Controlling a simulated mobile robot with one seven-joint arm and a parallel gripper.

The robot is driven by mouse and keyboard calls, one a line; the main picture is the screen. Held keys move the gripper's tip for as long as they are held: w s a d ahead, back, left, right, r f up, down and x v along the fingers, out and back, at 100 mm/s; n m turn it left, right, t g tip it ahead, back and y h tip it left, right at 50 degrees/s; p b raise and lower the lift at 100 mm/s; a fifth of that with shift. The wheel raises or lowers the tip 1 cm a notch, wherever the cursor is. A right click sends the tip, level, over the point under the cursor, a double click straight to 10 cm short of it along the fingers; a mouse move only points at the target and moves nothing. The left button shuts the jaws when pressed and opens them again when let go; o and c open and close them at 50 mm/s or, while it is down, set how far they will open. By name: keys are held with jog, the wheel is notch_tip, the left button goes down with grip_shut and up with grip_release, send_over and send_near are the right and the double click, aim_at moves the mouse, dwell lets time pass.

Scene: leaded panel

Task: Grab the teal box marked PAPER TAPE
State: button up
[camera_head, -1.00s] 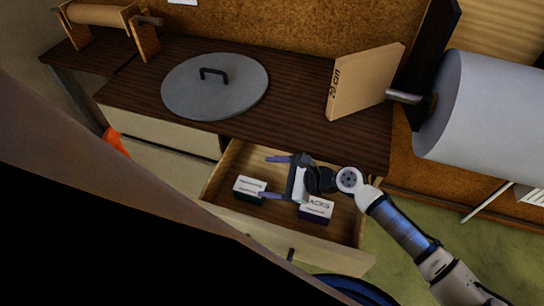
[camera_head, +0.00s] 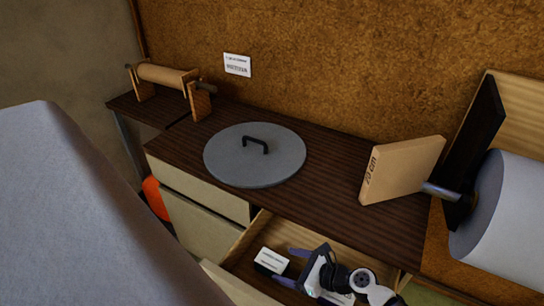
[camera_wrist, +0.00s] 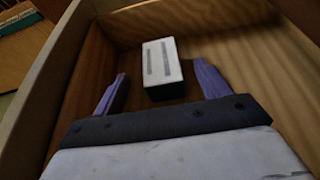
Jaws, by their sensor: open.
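A small box with a white top and dark sides (camera_head: 271,262) lies in the open drawer. It also shows in the wrist view (camera_wrist: 162,62), with its dark teal-black front side towards me; its lettering is too small to read. My gripper (camera_head: 291,267) is open, with purple fingers pointing at this box from the right. In the wrist view my gripper (camera_wrist: 161,76) has one finger on each side of the box's near end, with gaps on both sides. The fingers do not visibly touch it.
Above, the dark counter (camera_head: 330,170) holds a round grey lid (camera_head: 254,160) and a cardboard box (camera_head: 402,170).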

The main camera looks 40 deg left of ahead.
aim_at(271, 259)
jog(key=shift+p+x, duration=0.6)
jog(key=shift+x, duration=1.8)
jog(key=shift+r, duration=0.1)
jog(key=shift+c, duration=0.3)
jog(key=c, duration=1)
jog(key=shift+c, duration=0.3)
jog(key=shift+r, duration=0.15)
